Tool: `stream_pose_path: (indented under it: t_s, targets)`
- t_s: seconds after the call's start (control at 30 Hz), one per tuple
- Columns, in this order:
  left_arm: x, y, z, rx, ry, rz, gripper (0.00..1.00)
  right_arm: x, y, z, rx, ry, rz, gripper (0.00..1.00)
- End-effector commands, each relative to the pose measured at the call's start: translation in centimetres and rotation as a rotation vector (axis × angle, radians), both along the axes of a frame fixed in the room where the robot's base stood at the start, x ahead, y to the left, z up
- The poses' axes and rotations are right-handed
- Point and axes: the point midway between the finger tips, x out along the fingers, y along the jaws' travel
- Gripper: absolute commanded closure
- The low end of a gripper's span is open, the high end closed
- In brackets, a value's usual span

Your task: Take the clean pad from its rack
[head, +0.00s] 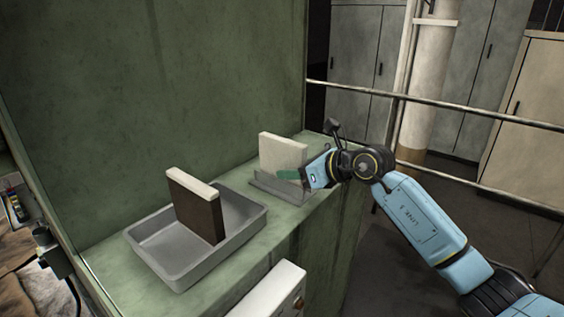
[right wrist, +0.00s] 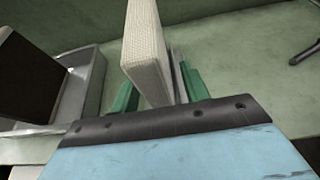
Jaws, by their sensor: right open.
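The clean pad (head: 283,152) is a pale, cream-white block standing upright in a grey metal rack (head: 268,186) on the green ledge. My right gripper (head: 289,175) is at the pad's near right side. In the right wrist view the pad (right wrist: 146,50) stands between the two green fingers (right wrist: 155,90), which are open with one on each side of it. A thin grey rack wall (right wrist: 178,68) shows between the pad and the right finger. Whether either finger touches the pad cannot be told. My left gripper is not in view.
A grey tray (head: 166,262) on the ledge holds a dark brown pad with a pale top edge (head: 196,205), upright and leaning a little. A green machine wall (head: 150,80) rises behind. A white box (head: 268,291) sits at the front edge. A metal rail (head: 450,112) runs at right.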

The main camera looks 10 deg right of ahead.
Motion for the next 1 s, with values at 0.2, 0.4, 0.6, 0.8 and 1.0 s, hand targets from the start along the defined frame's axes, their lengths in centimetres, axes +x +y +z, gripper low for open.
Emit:
stream_pose_path:
  t_s: [0.2, 0.4, 0.6, 0.8, 1.0]
  targets:
    - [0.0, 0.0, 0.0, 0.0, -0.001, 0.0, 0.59, 0.0, 0.0, 0.0, 0.0, 0.0, 0.0, 0.62]
    - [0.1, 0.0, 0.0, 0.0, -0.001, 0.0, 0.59, 0.0, 0.0, 0.0, 0.0, 0.0, 0.0, 0.89]
    - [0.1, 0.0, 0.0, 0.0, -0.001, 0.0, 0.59, 0.0, 0.0, 0.1, 0.001, -0.001, 0.0, 1.0]
    - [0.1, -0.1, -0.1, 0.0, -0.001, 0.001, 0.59, 0.0, -0.1, 0.6, 0.0, -0.003, 0.001, 1.0]
    - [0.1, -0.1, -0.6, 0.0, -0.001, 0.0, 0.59, 0.0, -0.1, 4.1, -0.001, -0.008, 0.0, 1.0]
